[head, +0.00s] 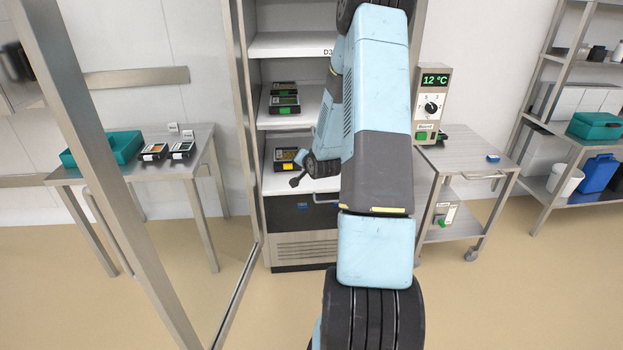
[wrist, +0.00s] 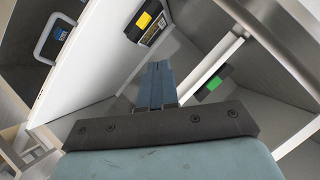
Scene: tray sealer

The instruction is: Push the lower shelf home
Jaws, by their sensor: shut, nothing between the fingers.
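The lower shelf (head: 274,184) is a white board in the open cabinet, above a dark front panel. A dark pack with a yellow label (head: 287,158) lies on it. The shelf also shows as a white surface in the wrist view (wrist: 88,62), with the yellow-labelled pack (wrist: 146,24). My gripper (head: 294,182) is at the shelf's front in the head view. In the wrist view, its blue-grey fingers (wrist: 158,72) are together and empty, pointing into the cabinet. I cannot tell whether they touch the shelf. My arm hides the shelf's right part.
The middle shelf (head: 293,119) above holds packs with green labels (head: 286,110). A framed door (head: 100,175) stands open at left. A side table (head: 196,168) is beyond it. A wheeled cart (head: 465,152) stands right of the cabinet. The front floor is clear.

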